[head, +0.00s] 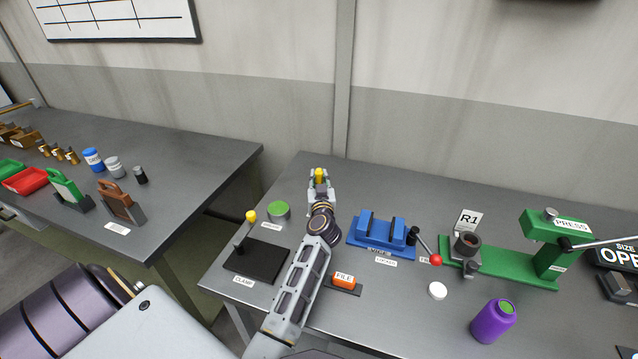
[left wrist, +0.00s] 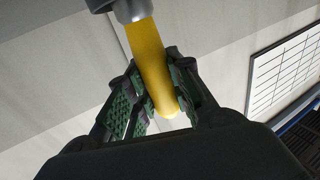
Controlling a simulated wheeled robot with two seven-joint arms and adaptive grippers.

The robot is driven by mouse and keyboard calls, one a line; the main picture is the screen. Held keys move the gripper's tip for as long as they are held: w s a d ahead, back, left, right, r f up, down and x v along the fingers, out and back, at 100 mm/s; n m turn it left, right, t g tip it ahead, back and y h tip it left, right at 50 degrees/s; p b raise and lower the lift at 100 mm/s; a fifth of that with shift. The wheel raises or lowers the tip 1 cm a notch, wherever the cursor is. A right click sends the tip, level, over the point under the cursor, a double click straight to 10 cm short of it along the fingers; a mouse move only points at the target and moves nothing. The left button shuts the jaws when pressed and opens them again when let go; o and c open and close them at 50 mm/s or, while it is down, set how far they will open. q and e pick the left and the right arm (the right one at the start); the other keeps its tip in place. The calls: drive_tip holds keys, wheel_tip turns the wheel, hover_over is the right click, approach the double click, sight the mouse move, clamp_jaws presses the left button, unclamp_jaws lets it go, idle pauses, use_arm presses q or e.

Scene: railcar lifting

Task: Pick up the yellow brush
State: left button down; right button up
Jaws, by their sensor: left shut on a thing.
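The yellow brush (head: 319,174) is between the fingertips of my left gripper (head: 319,183), near the back edge of the right-hand table. In the left wrist view, the yellow handle of the brush (left wrist: 151,65) runs between the green-padded fingers of my left gripper (left wrist: 158,95), which are shut on it. A grey collar (left wrist: 133,10) shows at the handle's far end, at the top of that view. The rest of the brush beyond the collar is cut off. My right gripper is not seen in either view.
On the right-hand table (head: 300,174) stand a black clamp (head: 258,262), a green-topped round tin (head: 278,211), a blue vise (head: 382,232), an orange file block (head: 344,281), a green press (head: 545,250) and a purple bottle (head: 492,321). A gap separates it from the left table (head: 190,150).

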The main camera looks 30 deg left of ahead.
use_arm(q)
drive_tip(key=shift+r, duration=0.6)
wheel_tip(320, 180, up, 7)
drive_tip(key=p, duration=0.3)
drive_tip(key=shift+r, duration=0.1)
drive_tip(key=shift+r+p, duration=0.35)
drive_tip(key=shift+r, duration=0.4)
